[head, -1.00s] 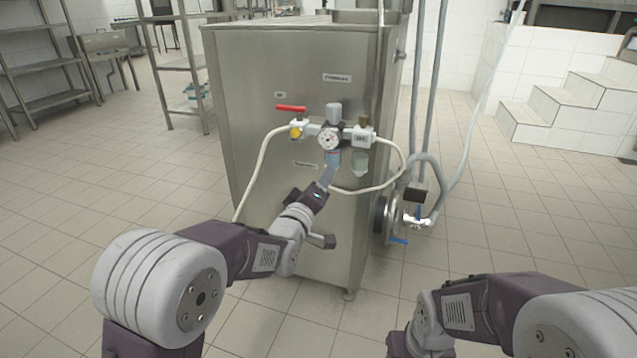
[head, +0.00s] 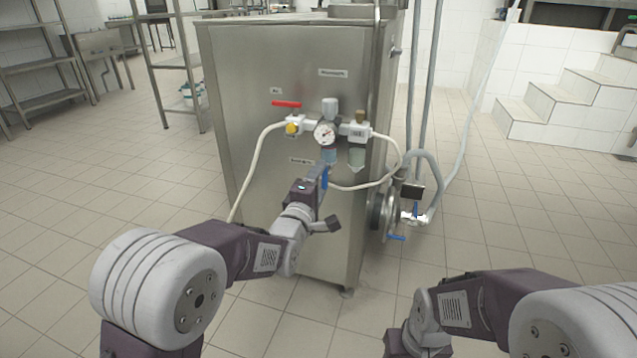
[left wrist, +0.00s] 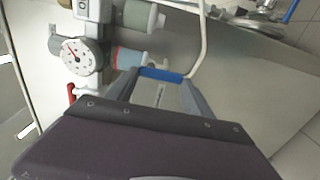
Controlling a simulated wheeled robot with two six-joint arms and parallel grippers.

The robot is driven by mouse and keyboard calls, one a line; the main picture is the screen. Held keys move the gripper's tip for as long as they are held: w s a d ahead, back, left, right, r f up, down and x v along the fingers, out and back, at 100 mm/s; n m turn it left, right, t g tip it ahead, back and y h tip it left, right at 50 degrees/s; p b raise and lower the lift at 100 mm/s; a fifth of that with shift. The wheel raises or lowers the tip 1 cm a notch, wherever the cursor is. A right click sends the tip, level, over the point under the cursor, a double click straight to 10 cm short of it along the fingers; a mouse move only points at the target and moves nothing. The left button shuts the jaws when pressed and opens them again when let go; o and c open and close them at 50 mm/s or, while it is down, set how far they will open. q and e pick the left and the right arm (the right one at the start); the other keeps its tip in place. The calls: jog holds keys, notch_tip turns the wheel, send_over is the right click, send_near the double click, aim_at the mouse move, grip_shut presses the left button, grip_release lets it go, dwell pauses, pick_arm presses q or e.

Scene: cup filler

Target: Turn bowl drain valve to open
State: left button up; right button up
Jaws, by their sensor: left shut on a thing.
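The bowl drain valve shows as a small blue handle (head: 324,178) below the left, bluish filter bowl (head: 329,156). My left gripper (head: 321,175) is at it, shut on the blue handle. In the left wrist view the blue handle (left wrist: 162,74) spans between the two grey fingertips, close to the bowl's end (left wrist: 132,57). The valve body behind the fingers is mostly hidden. My right arm shows at the lower right of the head view, but its gripper is out of view.
The round pressure gauge (head: 325,133) sits above the bowl. A pale hose (head: 262,150) loops at the left. Steel cabinet (head: 265,75) stands behind; tiled floor is clear around.

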pick_arm(q)
jog(key=shift+f, duration=0.1)
dwell(0.3)
jog(key=o, duration=1.4)
jog(key=shift+s, duration=0.1)
jog(key=v, duration=0.9)
